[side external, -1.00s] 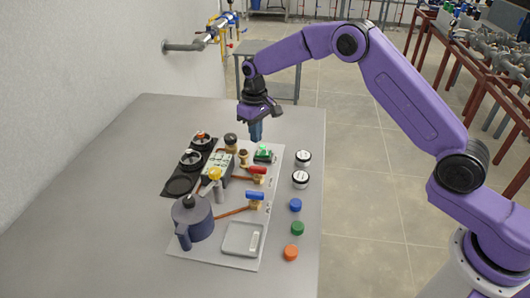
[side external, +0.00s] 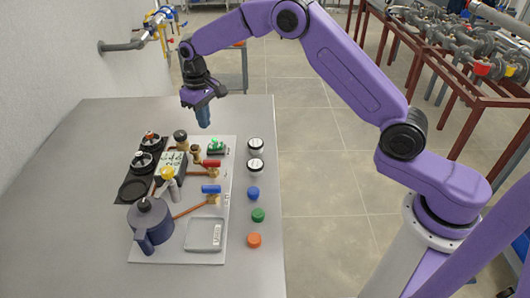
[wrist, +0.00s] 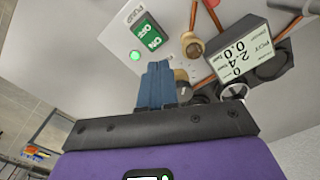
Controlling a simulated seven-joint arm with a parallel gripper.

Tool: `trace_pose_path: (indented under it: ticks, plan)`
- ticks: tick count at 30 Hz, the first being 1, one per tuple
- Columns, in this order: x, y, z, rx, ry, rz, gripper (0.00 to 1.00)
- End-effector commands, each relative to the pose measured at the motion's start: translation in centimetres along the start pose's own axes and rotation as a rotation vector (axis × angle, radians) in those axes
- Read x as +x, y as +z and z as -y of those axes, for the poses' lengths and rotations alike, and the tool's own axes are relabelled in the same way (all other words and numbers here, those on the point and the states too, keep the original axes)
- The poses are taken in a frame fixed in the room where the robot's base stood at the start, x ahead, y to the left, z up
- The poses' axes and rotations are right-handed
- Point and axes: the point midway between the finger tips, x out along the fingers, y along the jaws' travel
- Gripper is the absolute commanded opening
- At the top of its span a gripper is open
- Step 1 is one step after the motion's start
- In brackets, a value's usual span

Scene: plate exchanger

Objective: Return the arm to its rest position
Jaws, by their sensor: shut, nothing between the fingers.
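My gripper (side external: 204,117) hangs above the far part of the table, over the back end of the light panel of the plate exchanger rig. Its blue fingers are together with nothing between them. In the wrist view the shut fingers (wrist: 155,85) point toward the panel. The green pump switch (wrist: 148,38) and the display box (wrist: 240,50) show beyond them. The fingers are apart from the panel and its parts.
The panel (side external: 170,255) carries a grey-blue pot (side external: 152,228), red-handled (side external: 211,163) and blue-handled (side external: 211,189) valves, and black dials. White-topped jars (side external: 255,165) and blue, green and orange caps (side external: 254,240) stand along the right. The left table is clear.

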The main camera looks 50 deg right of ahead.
Motion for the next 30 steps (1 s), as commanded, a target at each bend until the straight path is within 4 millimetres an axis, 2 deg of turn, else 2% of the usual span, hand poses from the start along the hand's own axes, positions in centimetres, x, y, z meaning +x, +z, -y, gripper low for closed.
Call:
trace_pose_path:
  ticks: [5,11,15,21,30]
  plan:
    - [-2.2,2.4,2.2,-0.074,-0.001,-0.006,0.0]
    - [-5.1,7.7,5.2,-0.196,-0.001,-0.009,0.0]
    - [-6.8,12.2,6.6,-0.282,-0.003,-0.013,0.0]
    - [-8.5,19.2,7.7,-0.405,-0.005,-0.018,0.0]
    - [-9.5,30.6,7.0,-0.59,-0.009,-0.025,0.0]
